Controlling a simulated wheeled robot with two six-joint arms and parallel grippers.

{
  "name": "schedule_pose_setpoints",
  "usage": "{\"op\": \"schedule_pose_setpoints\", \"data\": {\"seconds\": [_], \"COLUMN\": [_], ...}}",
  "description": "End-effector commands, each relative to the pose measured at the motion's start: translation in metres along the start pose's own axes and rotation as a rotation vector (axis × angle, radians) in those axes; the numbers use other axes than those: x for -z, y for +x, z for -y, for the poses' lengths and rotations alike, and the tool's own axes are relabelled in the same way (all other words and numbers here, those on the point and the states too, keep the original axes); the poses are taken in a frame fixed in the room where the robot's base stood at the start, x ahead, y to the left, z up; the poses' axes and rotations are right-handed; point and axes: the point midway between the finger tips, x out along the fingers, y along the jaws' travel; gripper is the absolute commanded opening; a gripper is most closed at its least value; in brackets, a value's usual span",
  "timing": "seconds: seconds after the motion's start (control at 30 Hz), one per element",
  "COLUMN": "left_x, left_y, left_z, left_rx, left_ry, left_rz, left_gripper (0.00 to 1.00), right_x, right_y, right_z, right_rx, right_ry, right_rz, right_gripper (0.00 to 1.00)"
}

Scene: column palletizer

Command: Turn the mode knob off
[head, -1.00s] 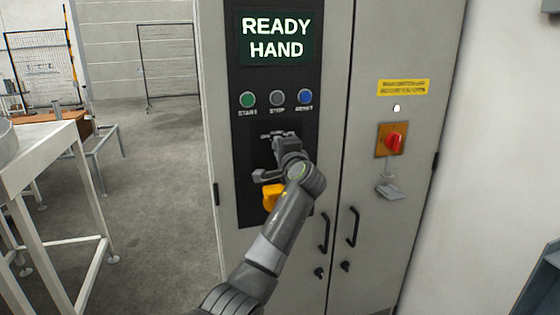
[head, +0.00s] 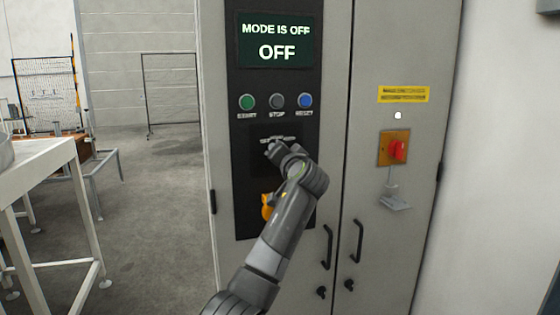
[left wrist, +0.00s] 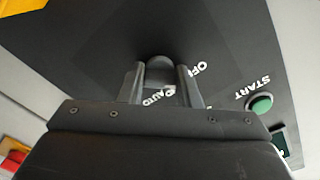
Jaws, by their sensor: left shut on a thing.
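The mode knob (left wrist: 160,65) is a dark knob on the black control panel. In the left wrist view my left gripper (left wrist: 161,88) is shut on it, with one finger on each side. White OFF and AUTO labels show beside the fingers. In the head view my left gripper (head: 275,149) is at the panel below the buttons and hides the knob. The screen (head: 276,40) above reads "MODE IS OFF" and "OFF". My right gripper is not in view.
Green START (head: 247,102), grey STOP (head: 277,101) and blue RESET (head: 306,101) buttons sit above the gripper. A yellow part (head: 267,206) is below it. A red switch (head: 398,151) and door handles (head: 356,236) are to the right.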

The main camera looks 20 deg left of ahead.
Motion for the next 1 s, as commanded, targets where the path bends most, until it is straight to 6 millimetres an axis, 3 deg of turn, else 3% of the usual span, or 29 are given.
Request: {"op": "schedule_pose_setpoints", "data": {"seconds": [0.67, 0.7, 0.83, 1.0], "left_x": [-0.0002, -0.0001, -0.0001, -0.0001], "left_y": [0.0004, 0.0004, 0.0003, 0.0002], "left_z": [0.0003, 0.0004, 0.0003, 0.0001], "left_rx": [0.001, 0.001, 0.001, 0.001], "left_ry": [-0.065, -0.065, -0.064, -0.064], "left_rz": [0.0, 0.0, 0.0, 0.0], "left_gripper": [0.07, 0.33, 0.5, 0.51], "right_x": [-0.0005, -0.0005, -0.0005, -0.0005], "right_y": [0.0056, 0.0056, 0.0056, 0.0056], "right_z": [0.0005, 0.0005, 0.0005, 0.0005], "right_rx": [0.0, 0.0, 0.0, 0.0], "right_ry": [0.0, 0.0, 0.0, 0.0], "right_rz": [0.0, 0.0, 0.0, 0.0], "right_gripper": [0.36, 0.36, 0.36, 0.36]}}
